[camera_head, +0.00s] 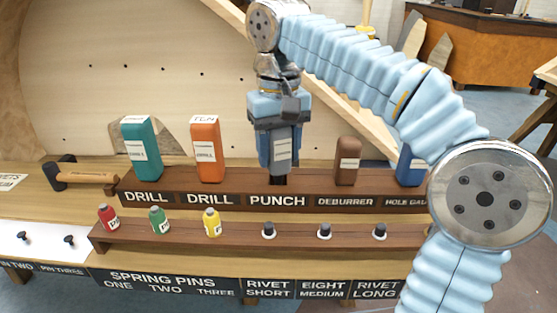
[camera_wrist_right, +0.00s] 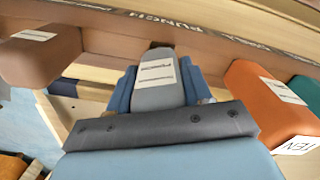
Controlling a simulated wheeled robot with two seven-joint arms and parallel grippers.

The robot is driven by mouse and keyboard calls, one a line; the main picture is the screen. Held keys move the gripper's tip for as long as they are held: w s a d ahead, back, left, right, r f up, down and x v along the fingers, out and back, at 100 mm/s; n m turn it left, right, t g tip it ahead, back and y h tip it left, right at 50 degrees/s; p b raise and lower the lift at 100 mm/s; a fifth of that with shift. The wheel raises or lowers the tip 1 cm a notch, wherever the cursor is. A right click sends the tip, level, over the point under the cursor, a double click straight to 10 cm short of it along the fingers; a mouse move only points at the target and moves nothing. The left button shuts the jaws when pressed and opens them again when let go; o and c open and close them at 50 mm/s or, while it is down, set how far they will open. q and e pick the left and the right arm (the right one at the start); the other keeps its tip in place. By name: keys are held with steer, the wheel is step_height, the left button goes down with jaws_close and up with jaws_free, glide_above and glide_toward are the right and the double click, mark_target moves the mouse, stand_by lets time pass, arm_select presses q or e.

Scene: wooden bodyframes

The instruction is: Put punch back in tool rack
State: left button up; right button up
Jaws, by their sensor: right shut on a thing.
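The grey punch (camera_head: 281,151) with a white label is held upright in my right gripper (camera_head: 279,158), above the PUNCH label of the brown tool rack (camera_head: 228,193). My right gripper points down, its blue fingers shut on both sides of the punch. In the right wrist view the punch (camera_wrist_right: 158,90) lies between the fingers (camera_wrist_right: 160,88), and its dark lower end is at the rack. I cannot tell how far that end is inside the slot. My left gripper is not in view.
An orange drill (camera_head: 206,155) and a green drill (camera_head: 141,150) stand left of the punch. A brown deburrer (camera_head: 347,162) and a blue hole gauge (camera_head: 410,169) stand right. Small bottles and rivet pieces line the front lower shelf (camera_head: 185,240). A hammer (camera_head: 85,177) lies left.

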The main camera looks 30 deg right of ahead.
steer(key=shift+f, duration=0.6)
steer(key=shift+f, duration=0.1)
steer(key=shift+f, duration=0.25)
steer(key=o, duration=1.3)
steer(key=shift+c, duration=0.2)
step_height(320, 180, up, 12)
steer(key=p, duration=0.5)
steer(key=shift+r+p, duration=0.4)
steer(key=shift+p, duration=0.15)
